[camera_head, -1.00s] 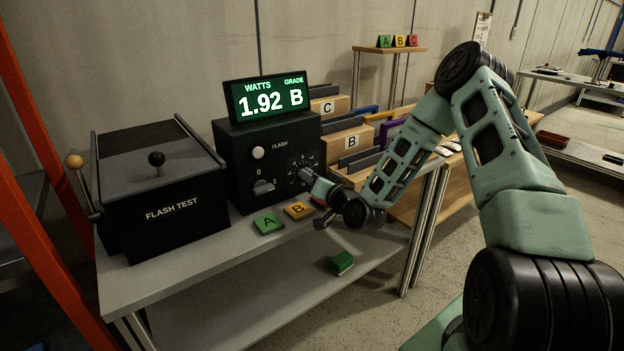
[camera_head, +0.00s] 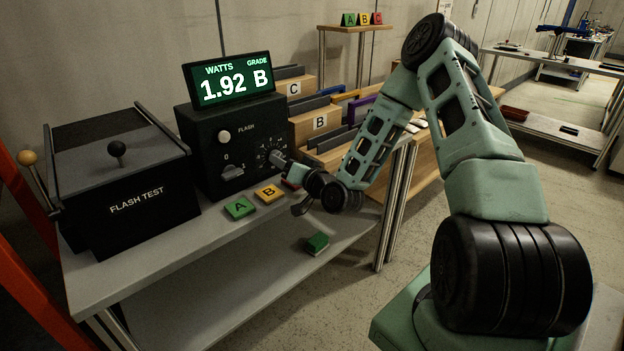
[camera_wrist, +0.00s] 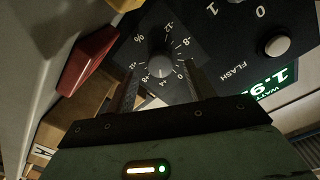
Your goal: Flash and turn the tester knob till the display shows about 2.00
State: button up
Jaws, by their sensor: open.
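The black tester (camera_head: 198,150) stands on the bench with a green display (camera_head: 228,84) on top reading WATTS 1.92, GRADE B. Its front has a white FLASH button (camera_head: 224,136), a 0/1 switch (camera_head: 232,172) and a scaled percent dial at the right. In the wrist view the round grey dial knob (camera_wrist: 160,66) lies between the two fingers. My gripper (camera_wrist: 161,76) is open, one finger on each side of it; whether they touch it I cannot tell. In the head view my gripper (camera_head: 284,162) is at the dial and partly hides it.
A FLASH TEST box (camera_head: 135,205) with a black-knobbed lid stands left. Green A (camera_head: 239,207) and yellow B (camera_head: 268,194) blocks lie before the tester; a red block (camera_wrist: 88,58) is close to my gripper. Lettered wooden bins (camera_head: 318,123) stand behind. A green block (camera_head: 317,243) lies lower.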

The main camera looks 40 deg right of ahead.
jog(key=s+p, duration=0.6)
jog(key=s, duration=0.9)
jog(key=shift+r, duration=0.2)
jog(key=shift+d, duration=0.1)
